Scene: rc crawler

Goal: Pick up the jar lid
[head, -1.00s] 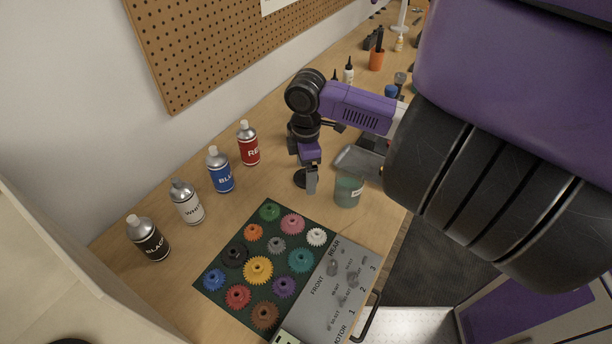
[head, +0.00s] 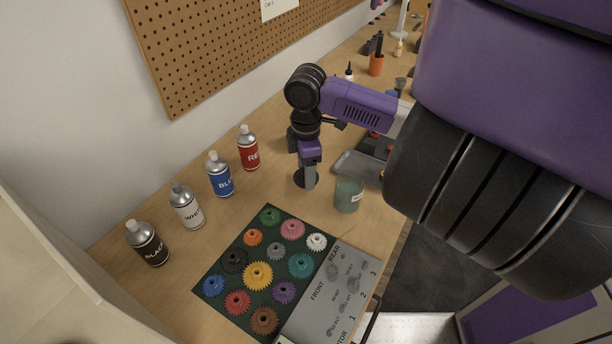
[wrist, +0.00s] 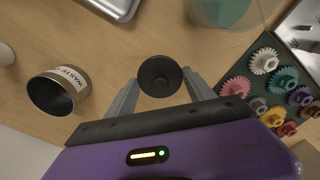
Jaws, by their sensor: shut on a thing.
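The jar lid (wrist: 160,76) is a small dark round disc with a raised centre, between my fingertips in the wrist view. It also shows as a dark edge beside the fingers in the head view (head: 299,179). My gripper (wrist: 162,80) points down and is shut on the lid, one finger on each side. In the head view my gripper (head: 308,181) is low over the wooden bench; whether the lid touches the bench is unclear. A glass jar with greenish contents (head: 348,196) stands just to the right, and partly shows in the wrist view (wrist: 228,12).
A cup labelled WASTE (wrist: 57,92) is near the lid. Red (head: 248,150), blue (head: 220,175), white (head: 187,207) and black (head: 147,244) spray cans line the wall side. A green mat of coloured gears (head: 215,270) lies in front; a grey tray (head: 355,165) is behind the jar.

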